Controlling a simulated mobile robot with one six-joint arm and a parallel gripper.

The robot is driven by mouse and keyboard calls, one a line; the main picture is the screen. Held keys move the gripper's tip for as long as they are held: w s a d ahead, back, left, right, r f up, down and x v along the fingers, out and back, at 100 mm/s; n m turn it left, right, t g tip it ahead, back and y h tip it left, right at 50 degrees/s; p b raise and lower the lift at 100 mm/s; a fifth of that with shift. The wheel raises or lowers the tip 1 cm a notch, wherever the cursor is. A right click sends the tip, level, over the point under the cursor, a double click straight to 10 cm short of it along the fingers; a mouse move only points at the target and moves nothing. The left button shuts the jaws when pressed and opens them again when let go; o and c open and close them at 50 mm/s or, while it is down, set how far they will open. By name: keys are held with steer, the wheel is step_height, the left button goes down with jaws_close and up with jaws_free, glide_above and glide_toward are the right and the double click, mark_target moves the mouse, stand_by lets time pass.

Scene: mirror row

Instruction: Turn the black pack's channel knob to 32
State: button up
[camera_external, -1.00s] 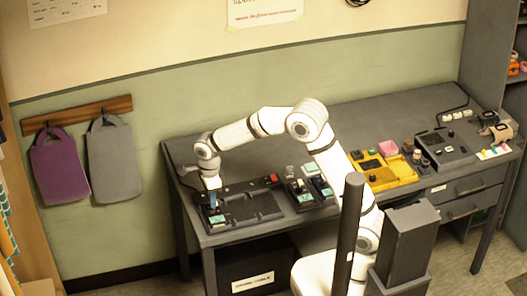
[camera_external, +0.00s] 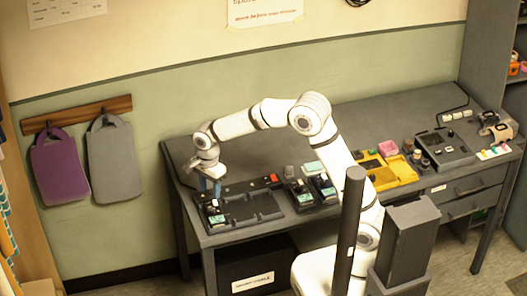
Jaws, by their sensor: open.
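A black pack (camera_external: 215,217) with a small teal display sits at the left end of a dark tray (camera_external: 265,219) on the desk. Its channel knob and any number are too small to read. My gripper (camera_external: 210,191), with blue fingers, points down just above the back of this pack. It is open with nothing visible between the fingers. Two more dark packs with teal faces, a nearer one (camera_external: 301,197) and one to its right (camera_external: 326,189), stand right of the tray. I cannot tell for sure which is the task's black pack.
The back of the desk is mostly clear.

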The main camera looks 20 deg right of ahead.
mark_target(211, 209)
steer(key=n+p, duration=0.2)
steer(key=n, duration=0.5)
steer(key=shift+r, duration=0.2)
steer(key=n, duration=0.2)
steer(key=n+p, duration=0.1)
steer(key=n, duration=0.1)
steer(key=shift+f+n, duration=0.2)
steer(key=shift+n, duration=0.2)
step_height(211, 209, down, 8)
steer(key=shift+r+p, duration=0.1)
steer(key=shift+p, duration=0.35)
jaws_close()
steer(key=shift+m+b, duration=0.3)
steer(key=shift+b, duration=0.15)
steer(key=shift+m, duration=0.6)
